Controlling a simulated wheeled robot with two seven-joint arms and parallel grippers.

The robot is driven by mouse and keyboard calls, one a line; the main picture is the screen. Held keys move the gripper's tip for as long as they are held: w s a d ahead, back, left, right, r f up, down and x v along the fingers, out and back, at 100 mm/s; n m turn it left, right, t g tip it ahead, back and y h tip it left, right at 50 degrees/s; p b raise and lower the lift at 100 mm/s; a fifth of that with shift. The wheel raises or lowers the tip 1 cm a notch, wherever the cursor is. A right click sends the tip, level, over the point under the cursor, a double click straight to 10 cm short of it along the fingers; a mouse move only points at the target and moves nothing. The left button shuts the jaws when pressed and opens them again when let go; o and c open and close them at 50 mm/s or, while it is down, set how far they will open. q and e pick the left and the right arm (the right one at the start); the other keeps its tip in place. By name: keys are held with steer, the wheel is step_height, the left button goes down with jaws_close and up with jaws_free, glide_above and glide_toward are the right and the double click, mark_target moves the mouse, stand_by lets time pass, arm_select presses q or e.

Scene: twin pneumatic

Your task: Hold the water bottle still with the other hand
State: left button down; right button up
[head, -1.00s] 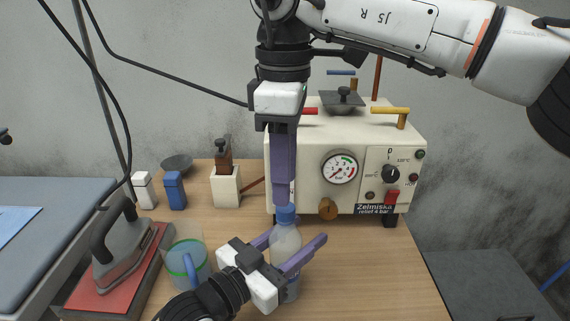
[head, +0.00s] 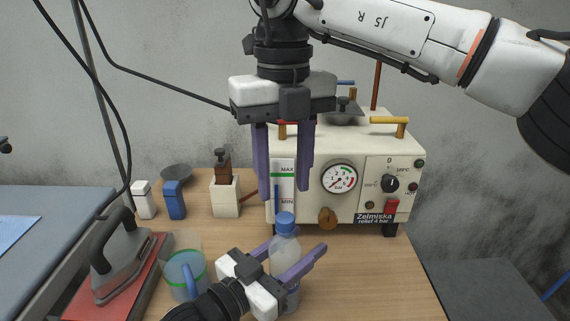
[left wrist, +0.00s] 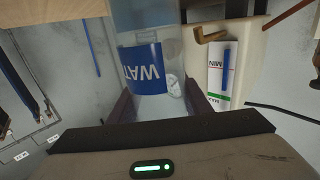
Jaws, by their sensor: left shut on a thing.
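The clear water bottle (head: 284,247) stands upright on the table with its blue cap (head: 285,222) on. My left gripper (head: 290,258) is shut on the bottle's body, one finger on each side. In the left wrist view the bottle (left wrist: 145,25) appears upside down between the fingers, its blue label (left wrist: 145,70) facing the camera. My right gripper (head: 284,193) hangs above the cap, pointing down, with its fingers spread apart and nothing between them. The bottle's lower part is partly hidden by the left gripper.
The cream steam station (head: 340,150) with a pressure gauge (head: 339,178) stands close behind the bottle. A clear jug (head: 186,272) with a green band and an iron (head: 121,252) on a red mat are left of my left gripper. The table right of the bottle is clear.

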mark_target(285, 217)
steer(key=n, duration=0.6)
steer(key=shift+r+n, duration=0.2)
steer(key=shift+n, duration=0.2)
steer(key=n, duration=0.6)
steer(key=shift+r, duration=0.2)
steer(key=n, duration=0.6)
steer(key=shift+r+n, duration=0.2)
steer(key=shift+n, duration=0.1)
steer(key=n, duration=0.3)
steer(key=shift+r+n, duration=0.1)
steer(key=shift+n, duration=0.2)
steer(key=n, duration=0.4)
steer(key=shift+d+r, duration=0.1)
steer(key=shift+f, duration=4)
